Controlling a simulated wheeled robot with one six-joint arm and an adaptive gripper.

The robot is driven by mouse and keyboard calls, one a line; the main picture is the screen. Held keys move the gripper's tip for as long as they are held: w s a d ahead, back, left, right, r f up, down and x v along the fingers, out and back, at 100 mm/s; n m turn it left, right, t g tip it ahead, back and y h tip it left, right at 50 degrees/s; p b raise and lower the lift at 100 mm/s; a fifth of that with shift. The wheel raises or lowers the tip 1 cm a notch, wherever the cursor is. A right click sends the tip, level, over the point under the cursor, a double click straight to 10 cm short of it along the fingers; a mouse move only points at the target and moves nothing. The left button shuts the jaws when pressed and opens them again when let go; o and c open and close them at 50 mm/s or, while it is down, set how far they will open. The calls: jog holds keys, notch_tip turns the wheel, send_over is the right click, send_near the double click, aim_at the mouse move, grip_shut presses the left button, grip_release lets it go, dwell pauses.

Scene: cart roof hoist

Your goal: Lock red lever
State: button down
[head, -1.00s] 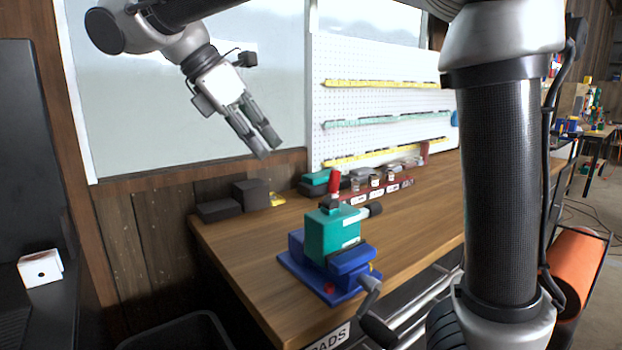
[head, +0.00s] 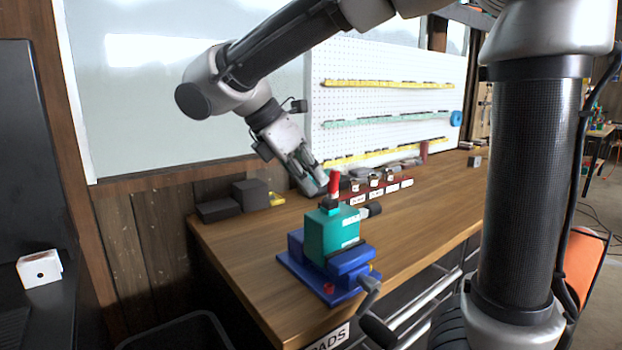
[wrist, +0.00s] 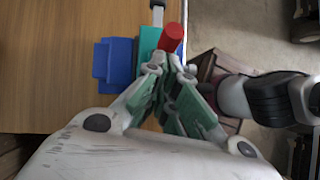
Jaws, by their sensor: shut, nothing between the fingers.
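The red lever (head: 334,186) stands upright on top of a green block (head: 332,233). The block is held in a blue vise (head: 345,262) on the wooden workbench near its front edge. My gripper (head: 320,190) is shut and empty, its fingertips just left of and behind the red lever in the head view. In the wrist view the red lever's round top (wrist: 171,37) lies just beyond my fingertips (wrist: 165,62). I cannot tell whether they touch. The green block shows partly behind the fingers, and much of the vise is hidden there.
The vise's crank handle (head: 372,310) hangs over the bench front. A dark knob (head: 371,210) sticks out right of the green block. Dark boxes (head: 250,193) stand at the back left, a row of labelled bins (head: 385,188) behind.

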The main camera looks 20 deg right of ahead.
jog(key=shift+w+d+r+y, duration=0.15)
jog(key=shift+d+r+y, duration=0.2)
jog(key=shift+y, duration=0.35)
jog(key=shift+w+d+r+g+y, duration=0.15)
jog(key=shift+d+g+y, duration=0.15)
jog(key=shift+d+y, duration=0.3)
jog(key=d+y, duration=0.1)
jog(key=d+g+y, duration=0.1)
jog(key=y, duration=0.1)
jog(key=shift+w+r+y, duration=0.15)
jog(key=shift+w+y, duration=0.15)
jog(key=shift+w, duration=0.05)
jog(key=d+y, duration=0.1)
jog(key=d+g+y, duration=0.1)
jog(key=y, duration=0.1)
jog(key=shift+w+f+n, duration=0.2)
jog(key=shift+w+n, duration=0.1)
jog(key=shift+w, duration=0.05)
jog(key=shift+w+d+f, duration=0.15)
jog(key=shift+d+f, duration=0.1)
jog(key=shift+d, duration=0.35)
jog(key=shift+r, duration=0.8)
